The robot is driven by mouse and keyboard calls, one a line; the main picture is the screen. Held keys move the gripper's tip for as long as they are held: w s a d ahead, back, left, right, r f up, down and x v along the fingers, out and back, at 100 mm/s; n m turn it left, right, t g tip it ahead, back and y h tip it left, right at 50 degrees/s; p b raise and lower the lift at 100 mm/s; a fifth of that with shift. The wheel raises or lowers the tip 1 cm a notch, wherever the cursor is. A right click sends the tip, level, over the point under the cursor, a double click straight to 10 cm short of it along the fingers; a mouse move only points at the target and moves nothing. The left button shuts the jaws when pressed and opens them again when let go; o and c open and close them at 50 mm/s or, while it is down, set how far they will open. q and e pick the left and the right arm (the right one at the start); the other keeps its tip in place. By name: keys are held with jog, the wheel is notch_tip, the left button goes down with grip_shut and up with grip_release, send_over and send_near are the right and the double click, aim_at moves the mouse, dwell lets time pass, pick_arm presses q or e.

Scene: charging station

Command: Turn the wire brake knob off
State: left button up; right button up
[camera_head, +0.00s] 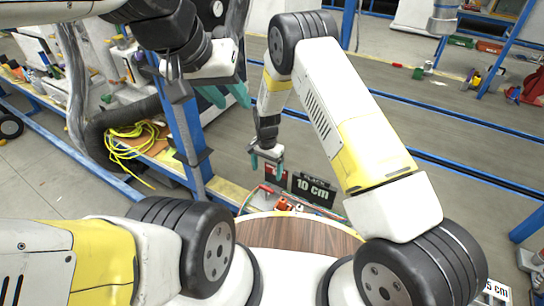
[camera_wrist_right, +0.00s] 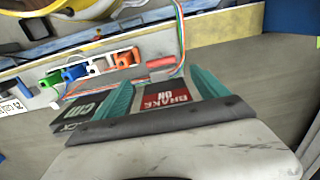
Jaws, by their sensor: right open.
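A red and black sign reading "BRAKE ON" (camera_wrist_right: 166,96) shows in the right wrist view between the fingers of my right gripper (camera_wrist_right: 163,94). In the head view my right gripper (camera_head: 267,164) points down in front of the red sign (camera_head: 276,174), with its teal fingers apart and nothing seen held. I cannot tell whether the fingers touch the sign. A red piece (camera_wrist_right: 162,62) lies just beyond the fingers in the wrist view; I cannot tell whether it is the brake knob. My left gripper (camera_head: 227,95) is higher, at upper left, with teal fingers apart and empty.
A black "10 cm" sign (camera_head: 314,188) stands right of the red one. Orange, white, blue (camera_wrist_right: 74,73) and green clips line the board edge with coloured wires. A blue post (camera_head: 190,140) and coiled yellow cable (camera_head: 130,140) are at left.

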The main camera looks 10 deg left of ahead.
aim_at(266, 187)
notch_tip(266, 187, down, 2)
jog(key=shift+w+a+f, duration=0.1)
jog(key=shift+a+f, duration=0.05)
notch_tip(266, 187, down, 7)
jog(key=shift+f, duration=0.15)
jog(key=c, duration=1.4)
